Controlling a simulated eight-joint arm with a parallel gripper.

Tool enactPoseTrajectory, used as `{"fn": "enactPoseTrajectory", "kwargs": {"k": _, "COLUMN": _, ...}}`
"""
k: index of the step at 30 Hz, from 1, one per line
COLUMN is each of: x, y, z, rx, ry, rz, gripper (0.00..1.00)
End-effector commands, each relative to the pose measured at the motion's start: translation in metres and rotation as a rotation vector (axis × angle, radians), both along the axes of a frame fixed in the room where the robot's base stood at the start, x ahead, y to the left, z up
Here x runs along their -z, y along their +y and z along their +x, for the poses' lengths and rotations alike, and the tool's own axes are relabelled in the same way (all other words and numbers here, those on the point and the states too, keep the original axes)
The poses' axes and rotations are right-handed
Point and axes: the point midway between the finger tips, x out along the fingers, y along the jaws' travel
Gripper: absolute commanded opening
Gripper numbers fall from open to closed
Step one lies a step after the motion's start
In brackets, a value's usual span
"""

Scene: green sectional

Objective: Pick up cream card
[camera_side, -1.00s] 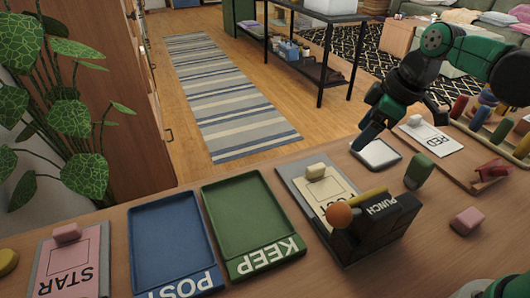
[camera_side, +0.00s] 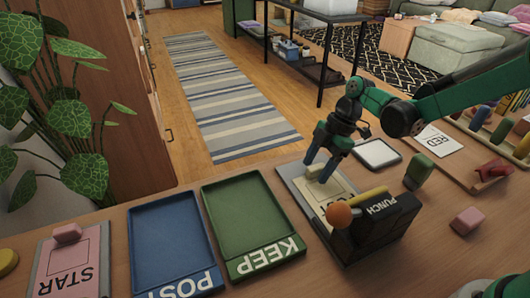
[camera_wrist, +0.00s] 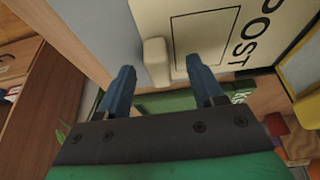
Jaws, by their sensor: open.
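The cream card (camera_side: 322,195), printed with POST and a rectangle, lies on a grey plate (camera_side: 291,186) left of the black punch (camera_side: 372,228). A small cream block (camera_side: 316,172) stands on its far end like a handle. My gripper (camera_side: 316,171) is over that end, fingers pointing down. In the wrist view, the cream card (camera_wrist: 205,25) fills the top middle, and the cream block (camera_wrist: 156,62) appears between the two blue fingertips of my open gripper (camera_wrist: 160,66). I cannot tell whether the fingers are level with the block.
The punch has a yellow lever (camera_side: 362,198) with an orange knob (camera_side: 339,214). A green KEEP tray (camera_side: 252,220) and a blue POST tray (camera_side: 172,245) lie to the left, beside a pink STAR card (camera_side: 70,268). A white square pad (camera_side: 377,153) and green block (camera_side: 419,170) are to the right.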

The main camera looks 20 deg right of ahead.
Motion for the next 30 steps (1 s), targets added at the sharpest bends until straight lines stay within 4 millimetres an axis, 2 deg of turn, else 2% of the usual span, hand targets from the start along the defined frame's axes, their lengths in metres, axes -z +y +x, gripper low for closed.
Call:
{"fn": "enactPoseTrajectory", "kwargs": {"k": 8, "x": 0.0037, "y": 0.0014, "z": -0.0001, "rx": 0.001, "ry": -0.001, "rz": -0.001, "gripper": 0.61}}
{"fn": "enactPoseTrajectory", "kwargs": {"k": 9, "x": 0.0037, "y": 0.0014, "z": -0.0001, "rx": 0.001, "ry": -0.001, "rz": -0.001, "gripper": 0.58}}
{"fn": "enactPoseTrajectory", "kwargs": {"k": 15, "x": 0.0035, "y": 0.0014, "z": 0.0000, "rx": 0.001, "ry": -0.001, "rz": -0.001, "gripper": 0.01}}
{"fn": "enactPoseTrajectory", "kwargs": {"k": 26, "x": 0.0026, "y": 0.0013, "z": 0.0000, "rx": 0.002, "ry": 0.000, "rz": -0.001, "gripper": 0.00}}
{"fn": "enactPoseTrajectory", "kwargs": {"k": 30, "x": -0.0037, "y": 0.0013, "z": 0.0000, "rx": 0.002, "ry": 0.000, "rz": -0.001, "gripper": 0.00}}
